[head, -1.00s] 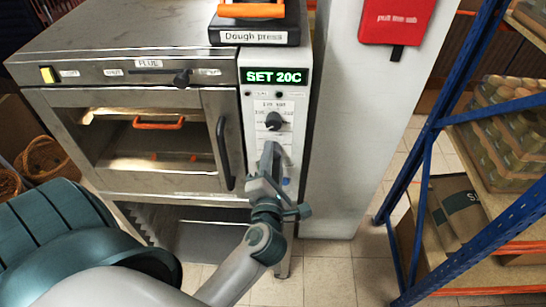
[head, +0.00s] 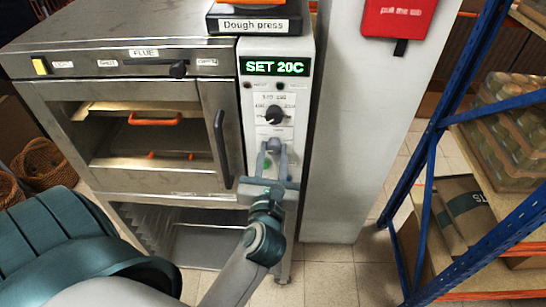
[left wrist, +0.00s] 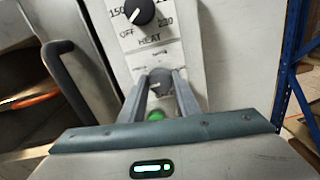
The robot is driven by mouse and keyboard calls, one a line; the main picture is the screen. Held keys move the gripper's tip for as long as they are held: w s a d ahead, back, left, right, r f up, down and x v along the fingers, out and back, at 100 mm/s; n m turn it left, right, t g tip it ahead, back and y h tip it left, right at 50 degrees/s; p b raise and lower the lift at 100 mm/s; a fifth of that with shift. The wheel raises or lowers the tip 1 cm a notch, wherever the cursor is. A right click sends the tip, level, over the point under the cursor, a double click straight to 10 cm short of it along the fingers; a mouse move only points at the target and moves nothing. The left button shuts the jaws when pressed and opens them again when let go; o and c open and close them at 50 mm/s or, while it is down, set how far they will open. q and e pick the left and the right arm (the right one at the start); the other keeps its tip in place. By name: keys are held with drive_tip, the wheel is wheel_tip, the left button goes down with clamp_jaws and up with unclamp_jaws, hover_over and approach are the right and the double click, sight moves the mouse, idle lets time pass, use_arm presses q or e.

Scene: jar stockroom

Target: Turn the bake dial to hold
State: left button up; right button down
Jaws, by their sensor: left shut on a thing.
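The oven's control panel (head: 300,120) has two dials. The upper black dial (head: 275,115) has the word HEAT under it, readable in the left wrist view (left wrist: 140,11). The lower grey dial (left wrist: 160,80) is between the two fingers of my left gripper (left wrist: 166,82), which is shut on it. In the head view the left gripper (head: 274,150) reaches up to the panel from below. No name shows on the lower dial; its marks and pointer are hidden or too small to read. My right gripper is not in view.
A green display (head: 275,67) reads SET 20C. A green button or lamp (left wrist: 155,115) sits just below the held dial. The oven's black door handle (head: 222,149) stands close on the left. A blue shelf frame (head: 431,130) stands on the right, beyond a pale pillar.

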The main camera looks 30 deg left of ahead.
use_arm(q)
drive_tip(key=n+b, duration=0.1)
drive_tip(key=n, duration=0.1)
drive_tip(key=n+b, duration=0.1)
drive_tip(key=n, duration=0.1)
drive_tip(key=shift+f+b, duration=0.35)
drive_tip(key=shift+b, duration=0.05)
drive_tip(key=shift+r+n+b, duration=0.1)
drive_tip(key=shift+n+b, duration=0.5)
drive_tip(key=shift+n, duration=0.6)
drive_tip(key=shift+d, duration=0.1)
drive_tip(key=o, duration=1)
drive_tip(key=shift+r, duration=0.1)
drive_tip(key=shift+o, duration=0.2)
drive_tip(key=shift+r, duration=0.15)
